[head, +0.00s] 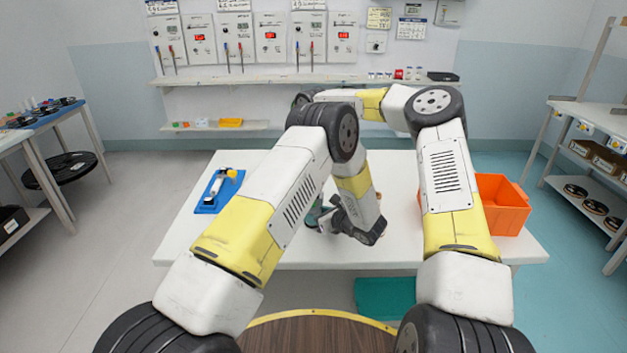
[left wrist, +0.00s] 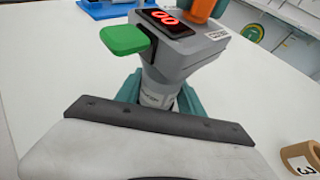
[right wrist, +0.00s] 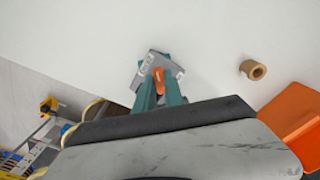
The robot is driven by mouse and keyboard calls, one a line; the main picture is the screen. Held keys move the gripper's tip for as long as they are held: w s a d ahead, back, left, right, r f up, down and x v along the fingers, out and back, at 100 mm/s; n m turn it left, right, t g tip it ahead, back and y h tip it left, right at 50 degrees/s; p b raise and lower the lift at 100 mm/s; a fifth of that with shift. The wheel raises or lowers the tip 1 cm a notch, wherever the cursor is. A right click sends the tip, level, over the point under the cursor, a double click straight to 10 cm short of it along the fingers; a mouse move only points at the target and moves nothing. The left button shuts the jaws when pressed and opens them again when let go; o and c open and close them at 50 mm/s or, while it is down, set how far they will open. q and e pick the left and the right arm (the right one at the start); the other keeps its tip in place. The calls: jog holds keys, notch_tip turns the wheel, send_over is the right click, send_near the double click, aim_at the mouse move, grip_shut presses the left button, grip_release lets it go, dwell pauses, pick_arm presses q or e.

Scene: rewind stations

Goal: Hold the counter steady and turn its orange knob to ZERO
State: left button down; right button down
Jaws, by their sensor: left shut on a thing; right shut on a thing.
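The counter (left wrist: 185,55) is a grey device with a red lit display (left wrist: 165,18), which seems to read 00, and a green tab (left wrist: 125,40) at one side. My left gripper (left wrist: 160,88) is shut on the counter's lower body, one teal finger on each side. The orange knob (left wrist: 202,8) shows at the top edge of the left wrist view. In the right wrist view my right gripper (right wrist: 158,88) is shut on the orange knob (right wrist: 158,76). In the head view my left gripper (head: 318,215) shows partly over the table; my arms hide most of the counter and my right gripper.
The white table (head: 290,250) carries a blue fixture (head: 207,200) at left and an orange bin (head: 497,210) at right. A cardboard roll (right wrist: 253,70) stands near the counter; its label shows a 3 in the left wrist view.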

pick_arm(q)
jog(key=shift+w+d, duration=0.1)
dwell(0.6)
pick_arm(e)
jog(key=c, duration=1.4)
grip_release()
jog(key=shift+c, duration=0.2)
jog(key=shift+r, duration=0.15)
notch_tip(320, 180, up, 12)
pick_arm(q)
jog(key=c, duration=0.6)
grip_release()
jog(key=shift+c, duration=0.2)
